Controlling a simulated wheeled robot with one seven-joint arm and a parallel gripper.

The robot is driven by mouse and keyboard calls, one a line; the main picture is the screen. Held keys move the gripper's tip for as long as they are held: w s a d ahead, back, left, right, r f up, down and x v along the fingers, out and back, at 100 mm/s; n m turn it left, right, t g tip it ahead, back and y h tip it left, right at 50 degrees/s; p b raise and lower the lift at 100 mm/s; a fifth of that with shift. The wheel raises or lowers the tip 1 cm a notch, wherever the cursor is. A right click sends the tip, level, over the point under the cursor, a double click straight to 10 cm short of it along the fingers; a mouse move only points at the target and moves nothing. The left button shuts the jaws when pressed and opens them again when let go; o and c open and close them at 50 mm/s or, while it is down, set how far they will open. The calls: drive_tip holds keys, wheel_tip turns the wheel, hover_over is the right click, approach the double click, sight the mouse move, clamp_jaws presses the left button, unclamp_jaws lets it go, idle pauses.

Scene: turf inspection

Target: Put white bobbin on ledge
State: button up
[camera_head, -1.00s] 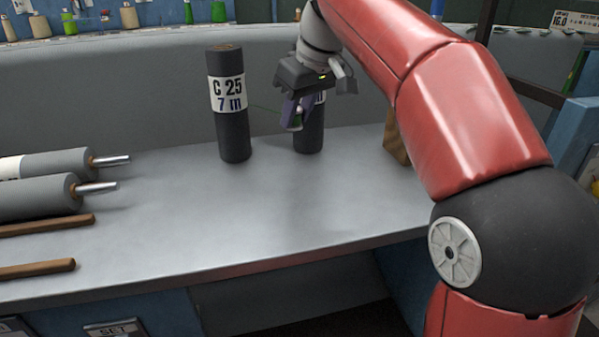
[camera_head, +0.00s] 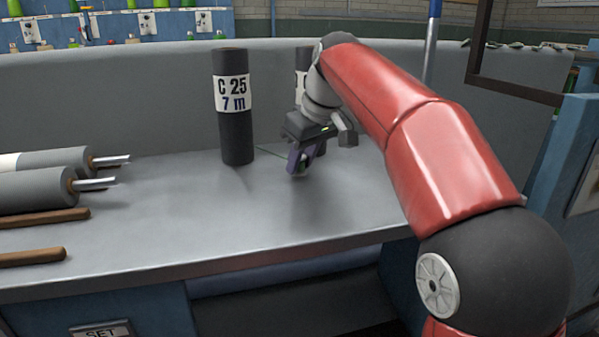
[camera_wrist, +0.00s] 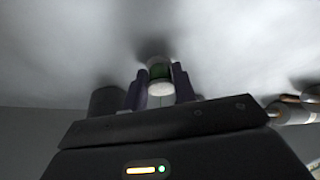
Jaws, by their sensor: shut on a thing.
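The white bobbin (camera_wrist: 160,88), with pale ends and a green-wound middle, sits between the purple fingers of my gripper (camera_wrist: 158,80) in the wrist view. My gripper (camera_head: 300,164) is shut on it, low over the grey bench top (camera_head: 200,225) in the head view, right of the front dark roll. The fingers mostly hide the bobbin there. A thin green thread runs left from the gripper. A dark shadow lies close to the bobbin; I cannot tell whether it touches the surface. Which surface is the ledge is unclear.
A dark upright roll labelled C 25 7 m (camera_head: 235,130) stands left of my gripper; a second roll (camera_head: 303,60) is partly hidden behind my arm. Grey rollers (camera_head: 40,190) and wooden rods (camera_head: 40,220) lie at left. The front middle of the bench is clear.

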drive_tip(key=shift+f, duration=0.1)
drive_tip(key=shift+f, duration=0.1)
drive_tip(key=shift+f, duration=0.15)
drive_tip(key=o, duration=0.9)
drive_tip(key=shift+o, duration=0.2)
